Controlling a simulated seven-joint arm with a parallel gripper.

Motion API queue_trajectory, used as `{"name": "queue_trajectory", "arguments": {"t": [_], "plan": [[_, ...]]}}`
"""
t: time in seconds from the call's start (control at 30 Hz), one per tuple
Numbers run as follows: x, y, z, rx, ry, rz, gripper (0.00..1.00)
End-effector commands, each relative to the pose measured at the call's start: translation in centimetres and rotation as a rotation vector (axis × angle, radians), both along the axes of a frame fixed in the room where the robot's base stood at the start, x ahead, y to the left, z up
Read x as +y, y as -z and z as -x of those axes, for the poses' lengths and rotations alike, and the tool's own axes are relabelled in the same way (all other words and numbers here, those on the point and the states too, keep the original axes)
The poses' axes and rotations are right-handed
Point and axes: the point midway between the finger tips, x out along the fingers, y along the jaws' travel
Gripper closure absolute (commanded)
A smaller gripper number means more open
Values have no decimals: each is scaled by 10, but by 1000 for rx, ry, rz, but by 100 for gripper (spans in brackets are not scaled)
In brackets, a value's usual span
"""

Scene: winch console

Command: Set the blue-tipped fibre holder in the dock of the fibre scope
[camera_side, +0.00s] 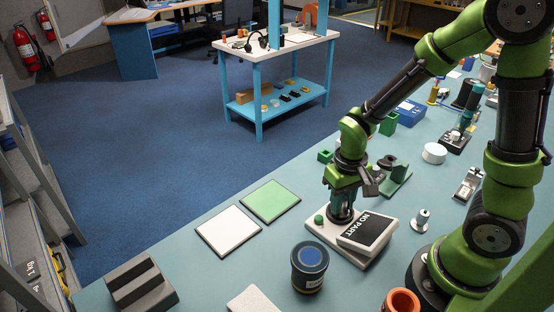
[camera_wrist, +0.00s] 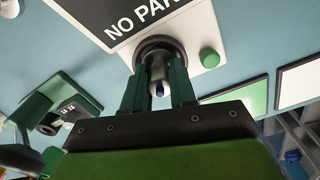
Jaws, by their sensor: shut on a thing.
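The fibre scope (camera_side: 355,248) is a white base with a dark panel reading "NO PART" and a green button; its base also shows in the wrist view (camera_wrist: 203,35). The dock (camera_wrist: 161,45) looks like a dark round ring on that base, beside the panel. My gripper (camera_wrist: 158,78) is shut on the fibre holder (camera_wrist: 157,72), a grey piece whose blue tip points toward the wrist camera. In the side view my gripper (camera_side: 342,208) is low over the scope, at the dock. The holder's far end is hidden, so I cannot tell whether it is seated.
A white mat (camera_side: 228,231) and a green mat (camera_side: 270,201) lie left of the scope. A dark jar with a blue lid (camera_side: 309,262) stands in front, and a small spool (camera_side: 421,220) to the right. A grey grooved block (camera_side: 140,287) is at front left.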

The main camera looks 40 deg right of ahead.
Motion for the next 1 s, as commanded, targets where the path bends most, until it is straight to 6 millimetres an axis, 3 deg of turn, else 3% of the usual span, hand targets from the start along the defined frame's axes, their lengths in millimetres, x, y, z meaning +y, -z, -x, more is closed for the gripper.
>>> {"name": "queue_trajectory", "arguments": {"t": [0.13, 0.17, 0.33, 0.67, 0.77, 1.0], "plan": [[0, 3, 0, 1, 0, 0, 100], [0, 3, 0, 1, 0, 0, 73], [0, 3, 0, 0, 0, 0, 49], [0, -1, 0, -2, 0, 0, 49], [0, -12, -1, -5, 0, 0, 49], [0, -63, -2, -10, 1, -1, 49]]}}
